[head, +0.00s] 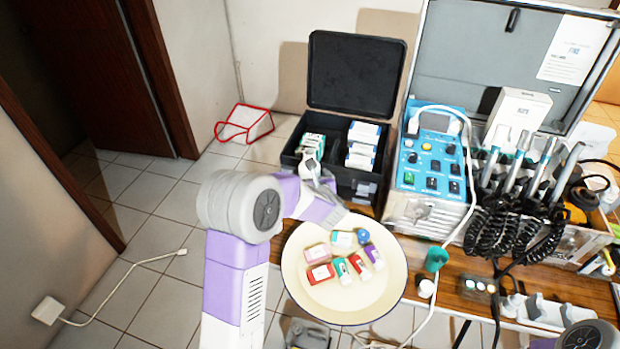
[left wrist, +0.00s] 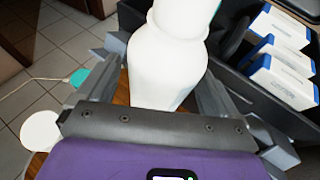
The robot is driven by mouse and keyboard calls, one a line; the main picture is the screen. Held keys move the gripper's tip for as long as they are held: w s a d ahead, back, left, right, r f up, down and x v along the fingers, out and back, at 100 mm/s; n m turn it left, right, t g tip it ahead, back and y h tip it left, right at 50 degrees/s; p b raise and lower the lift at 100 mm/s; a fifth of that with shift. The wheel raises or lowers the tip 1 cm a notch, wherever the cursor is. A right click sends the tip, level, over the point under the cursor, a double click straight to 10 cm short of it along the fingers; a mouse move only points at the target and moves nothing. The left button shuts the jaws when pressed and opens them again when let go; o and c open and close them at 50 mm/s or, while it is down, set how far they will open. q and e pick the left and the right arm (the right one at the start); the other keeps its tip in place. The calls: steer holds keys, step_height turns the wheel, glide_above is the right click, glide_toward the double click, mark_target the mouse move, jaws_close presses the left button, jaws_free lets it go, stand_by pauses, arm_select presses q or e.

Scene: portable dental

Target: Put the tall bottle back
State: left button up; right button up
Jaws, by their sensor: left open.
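The tall bottle is white and smooth, with a narrowed neck. In the left wrist view the bottle (left wrist: 168,70) stands large between my left gripper's two fingers (left wrist: 165,95), its top cut off by the picture edge. The fingers are apart, one on each side of it; I cannot tell whether either touches it. In the head view my left gripper (head: 322,184) is at the front left of the black case (head: 367,188), and a small white part of the bottle (head: 309,161) shows just beyond it. The bottle's base is hidden. My right gripper is out of view.
The case's lid (head: 355,75) stands open behind small boxes (head: 362,145). A round cream tray (head: 345,312) with several small coloured packs is in front. A blue control unit (head: 432,160) and corded handpieces (head: 515,175) crowd the right. A teal cup (head: 436,259) stands beside the tray.

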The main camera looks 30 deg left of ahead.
arm_select(q)
steer(key=p+v, duration=0.2)
steer(key=v, duration=1)
steer(key=shift+r, duration=0.2)
